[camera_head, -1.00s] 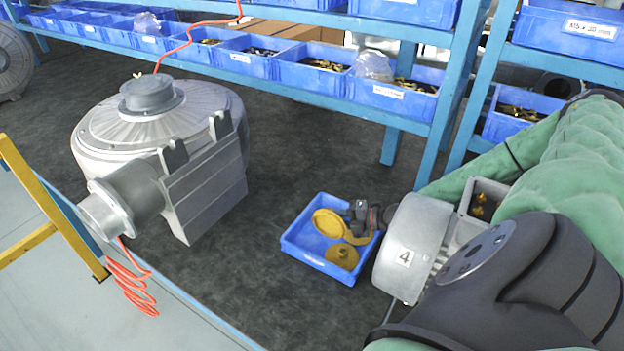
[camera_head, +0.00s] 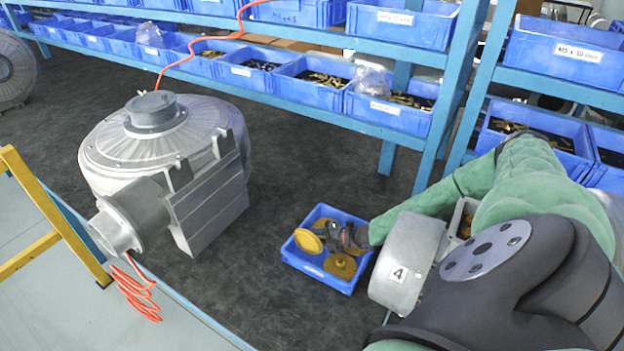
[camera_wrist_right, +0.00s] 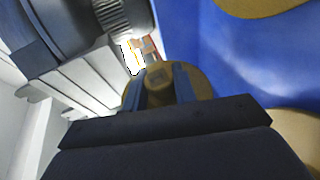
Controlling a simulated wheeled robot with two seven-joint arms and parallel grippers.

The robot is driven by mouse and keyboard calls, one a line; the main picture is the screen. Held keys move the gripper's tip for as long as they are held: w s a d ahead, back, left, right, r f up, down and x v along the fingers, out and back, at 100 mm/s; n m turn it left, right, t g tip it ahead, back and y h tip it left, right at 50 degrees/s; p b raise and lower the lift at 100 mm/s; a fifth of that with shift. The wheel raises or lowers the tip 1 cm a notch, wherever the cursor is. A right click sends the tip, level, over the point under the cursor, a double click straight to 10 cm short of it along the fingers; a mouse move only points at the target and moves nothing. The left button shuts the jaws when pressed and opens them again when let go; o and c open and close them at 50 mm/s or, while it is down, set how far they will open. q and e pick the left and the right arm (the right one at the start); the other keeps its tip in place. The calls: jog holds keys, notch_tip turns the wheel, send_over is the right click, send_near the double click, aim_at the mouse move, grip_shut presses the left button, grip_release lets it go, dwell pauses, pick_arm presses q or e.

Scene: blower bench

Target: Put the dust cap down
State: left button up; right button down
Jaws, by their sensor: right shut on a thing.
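My right gripper (camera_head: 322,236) is over the small blue tray (camera_head: 318,270), its arm coming in from the right behind the grey housing marked 4. It is shut on a yellow dust cap (camera_head: 307,241), held tilted near the tray's left wall. In the right wrist view the two fingers (camera_wrist_right: 160,88) clasp the knob of the cap (camera_wrist_right: 205,80). I cannot tell whether the cap touches the tray. Another gold cap (camera_head: 340,266) lies in the tray, and part of a further gold one shows behind the gripper. My left gripper is not in view.
A large grey blower (camera_head: 160,150) stands on the dark bench at left. The grey housing (camera_head: 405,262) stands close right of the tray. Blue shelves with parts bins (camera_head: 300,78) line the back. Dark bench is clear between the blower and the tray.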

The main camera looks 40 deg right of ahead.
jog(key=shift+f, duration=0.6)
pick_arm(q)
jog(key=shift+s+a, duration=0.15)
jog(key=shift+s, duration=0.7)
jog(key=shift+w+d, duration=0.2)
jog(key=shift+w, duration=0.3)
pick_arm(e)
jog(key=shift+f, duration=0.35)
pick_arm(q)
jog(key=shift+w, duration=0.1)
pick_arm(e)
jog(key=shift+f, duration=0.1)
jog(key=shift+f, duration=0.1)
jog(key=c, duration=1.2)
grip_release()
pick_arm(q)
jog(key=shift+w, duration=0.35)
pick_arm(e)
jog(key=shift+o, duration=0.4)
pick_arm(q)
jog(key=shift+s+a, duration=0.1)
